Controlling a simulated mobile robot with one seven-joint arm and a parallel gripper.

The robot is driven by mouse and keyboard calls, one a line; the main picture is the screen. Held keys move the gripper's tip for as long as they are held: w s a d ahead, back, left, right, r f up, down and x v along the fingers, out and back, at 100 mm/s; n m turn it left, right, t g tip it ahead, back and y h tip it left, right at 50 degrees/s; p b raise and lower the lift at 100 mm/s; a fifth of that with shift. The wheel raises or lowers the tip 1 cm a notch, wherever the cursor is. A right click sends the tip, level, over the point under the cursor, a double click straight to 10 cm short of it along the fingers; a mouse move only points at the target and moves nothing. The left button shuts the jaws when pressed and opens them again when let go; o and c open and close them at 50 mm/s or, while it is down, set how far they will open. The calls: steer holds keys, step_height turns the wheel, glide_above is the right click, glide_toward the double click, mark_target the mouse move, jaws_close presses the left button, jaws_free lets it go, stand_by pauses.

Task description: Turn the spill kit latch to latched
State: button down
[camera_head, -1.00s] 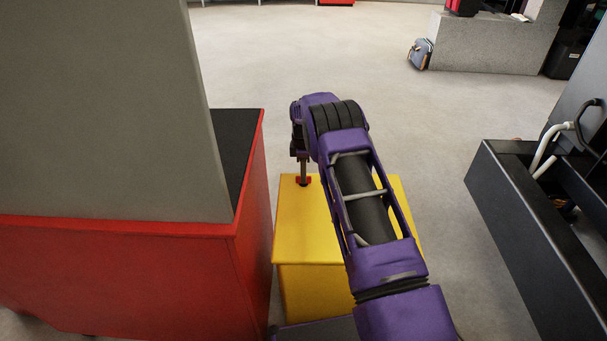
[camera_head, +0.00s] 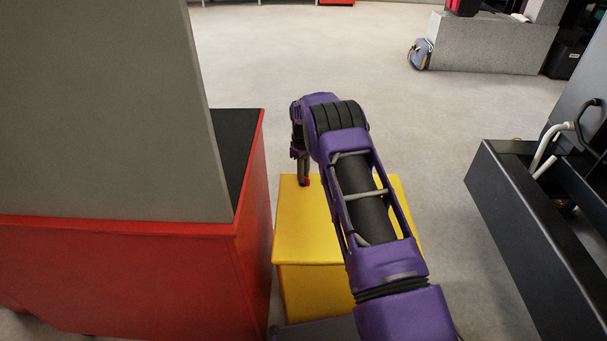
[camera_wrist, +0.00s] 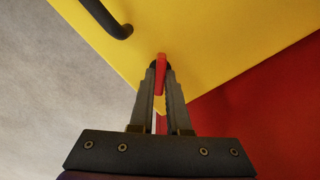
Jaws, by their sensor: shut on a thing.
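The spill kit is a yellow box (camera_head: 310,235), between the red cabinet and my purple arm. Its latch is a small red bar (camera_wrist: 161,72) on the yellow face in the wrist view. My gripper (camera_wrist: 160,82) is shut on the red bar, one finger along each side, so the bar lies in line with the fingers. In the head view my gripper (camera_head: 304,177) points down at the far edge of the yellow top, and only a bit of the red latch (camera_head: 307,181) shows. My arm hides the box's right part.
A red cabinet (camera_head: 130,275) with a grey block stands close on the left. A dark open-topped frame (camera_head: 520,235) with hoses is at the right. A black handle (camera_wrist: 112,20) is on the yellow face near the latch.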

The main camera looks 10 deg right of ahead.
steer(key=m, duration=0.4)
steer(key=shift+m, duration=2.8)
steer(key=c, duration=0.9)
jaws_free()
steer(key=shift+r, duration=0.1)
step_height(320, 180, up, 17)
steer(key=shift+r+p, duration=0.15)
steer(key=shift+p, duration=0.95)
